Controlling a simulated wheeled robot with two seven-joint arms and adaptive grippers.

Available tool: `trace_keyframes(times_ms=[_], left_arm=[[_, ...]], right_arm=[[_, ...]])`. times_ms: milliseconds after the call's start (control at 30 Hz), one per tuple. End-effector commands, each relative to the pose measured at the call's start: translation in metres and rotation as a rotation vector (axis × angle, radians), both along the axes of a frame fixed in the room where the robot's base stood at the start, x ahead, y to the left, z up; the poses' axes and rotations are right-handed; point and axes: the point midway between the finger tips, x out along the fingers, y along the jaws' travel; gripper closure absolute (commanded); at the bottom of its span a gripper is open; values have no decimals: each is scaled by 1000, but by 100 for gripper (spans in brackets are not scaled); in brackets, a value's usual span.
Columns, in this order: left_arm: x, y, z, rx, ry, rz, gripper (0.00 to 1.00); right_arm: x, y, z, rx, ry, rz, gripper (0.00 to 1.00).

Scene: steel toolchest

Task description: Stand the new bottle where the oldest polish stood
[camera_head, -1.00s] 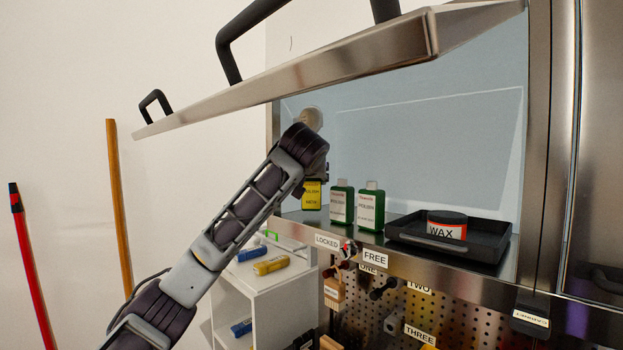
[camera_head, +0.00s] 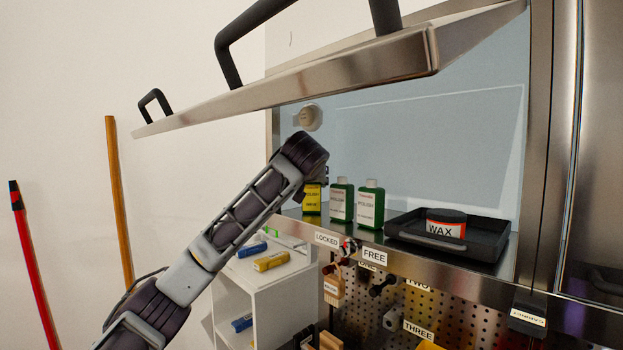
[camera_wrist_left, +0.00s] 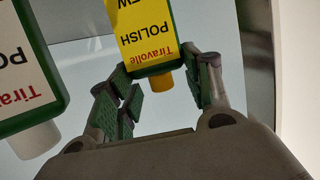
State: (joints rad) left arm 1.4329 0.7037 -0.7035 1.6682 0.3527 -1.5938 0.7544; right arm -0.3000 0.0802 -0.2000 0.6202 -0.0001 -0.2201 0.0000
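The new bottle, with a yellow POLISH label (camera_head: 312,200), stands upright at the left end of a row on the steel shelf. Two green polish bottles with white labels, a middle one (camera_head: 341,204) and a right one (camera_head: 370,207), stand beside it. In the left wrist view the yellow-labelled bottle (camera_wrist_left: 145,35) appears upside down, its yellow cap between the spread fingers of my left gripper (camera_wrist_left: 165,88). The fingers look apart from the bottle. One white-labelled bottle (camera_wrist_left: 25,75) is left of it there. In the head view my wrist hides the fingers. My right gripper is out of view.
A black tray (camera_head: 480,244) with a WAX tin (camera_head: 446,224) sits right on the shelf. The raised steel door (camera_head: 330,83) hangs over my arm. A white cart (camera_head: 262,288) stands below left.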

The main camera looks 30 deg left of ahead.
Motion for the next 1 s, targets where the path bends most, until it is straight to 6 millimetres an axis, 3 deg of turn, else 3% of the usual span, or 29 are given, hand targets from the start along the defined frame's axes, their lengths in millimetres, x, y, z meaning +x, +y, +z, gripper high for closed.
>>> trace_keyframes(times_ms=[33, 167, 667, 1000], left_arm=[[0, 0, 0, 0, 0, 0, 44], [0, 0, 0, 0, 0, 0, 29], [0, 0, 3, 0, 0, 0, 29], [-33, -15, 13, -1, -4, -4, 29]], right_arm=[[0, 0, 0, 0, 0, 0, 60], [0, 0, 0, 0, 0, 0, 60], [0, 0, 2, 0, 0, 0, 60], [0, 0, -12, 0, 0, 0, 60]])
